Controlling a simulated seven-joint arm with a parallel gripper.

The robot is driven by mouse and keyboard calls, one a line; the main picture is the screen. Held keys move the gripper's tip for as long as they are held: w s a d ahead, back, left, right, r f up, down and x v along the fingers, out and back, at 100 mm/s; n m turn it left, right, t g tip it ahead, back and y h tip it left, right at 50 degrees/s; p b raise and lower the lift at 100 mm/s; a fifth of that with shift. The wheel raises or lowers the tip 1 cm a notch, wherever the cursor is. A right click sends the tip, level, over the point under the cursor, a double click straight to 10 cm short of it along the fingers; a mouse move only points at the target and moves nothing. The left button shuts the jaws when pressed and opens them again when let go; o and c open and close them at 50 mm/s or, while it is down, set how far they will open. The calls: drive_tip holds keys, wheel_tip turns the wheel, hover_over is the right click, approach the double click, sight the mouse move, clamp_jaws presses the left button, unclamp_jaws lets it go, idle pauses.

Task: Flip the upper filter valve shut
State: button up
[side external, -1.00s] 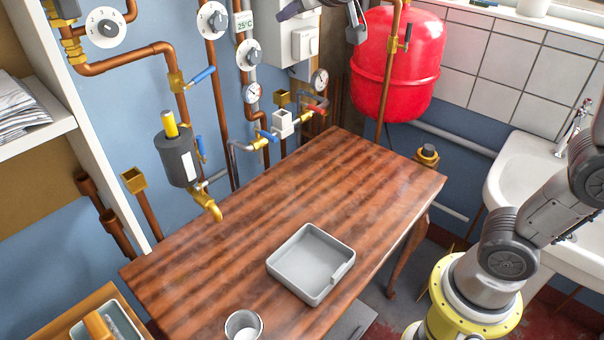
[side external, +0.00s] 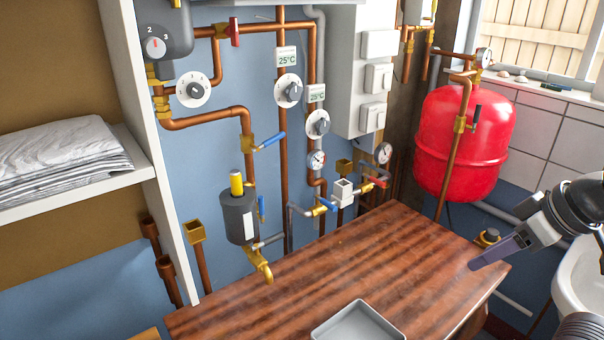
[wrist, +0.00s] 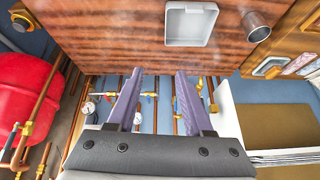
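The grey filter canister (side external: 238,218) with a yellow top hangs on copper pipes on the blue wall. The upper filter valve (side external: 250,143) is a brass body on the pipe above it. Its blue lever (side external: 270,140) sticks out to the right and slightly up, across the vertical pipe. Another blue lever (side external: 262,208) hangs beside the canister. My gripper (side external: 474,265) is over the table's right end, well away from the valve. The wrist view shows its two purple fingers (wrist: 159,74) apart with nothing between them. The upper valve cannot be made out clearly there.
The wooden table (side external: 330,265) stands below the pipes and bears a grey tray (side external: 358,325). Dials, gauges and a red-handled valve (side external: 235,32) crowd the wall. A red tank (side external: 462,145) is at right, a white shelf (side external: 75,185) at left.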

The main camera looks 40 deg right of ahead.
sight(268, 142)
drive_tip(key=w+r+m+t, duration=0.75)
drive_tip(key=w+r, duration=0.55)
drive_tip(key=w, duration=0.3)
drive_tip(key=w+a+r+m+t, duration=0.1)
drive_tip(key=w+r+m+t, duration=0.15)
drive_tip(key=w, duration=0.65)
drive_tip(key=w+r+m+t, duration=0.1)
drive_tip(key=w+m, duration=0.2)
drive_tip(key=w, duration=0.6)
drive_tip(key=w+a+f+g+y, duration=0.1)
drive_tip(key=w+f+g, duration=0.1)
drive_tip(key=w+f, duration=1)
drive_tip(key=f+x, duration=0.1)
drive_tip(key=x, duration=1.1)
drive_tip(key=shift+w+a+m, duration=0.15)
drive_tip(key=shift+a+m, duration=0.1)
drive_tip(key=shift+m, duration=0.05)
drive_tip(key=shift+c, duration=0.3)
clamp_jaws()
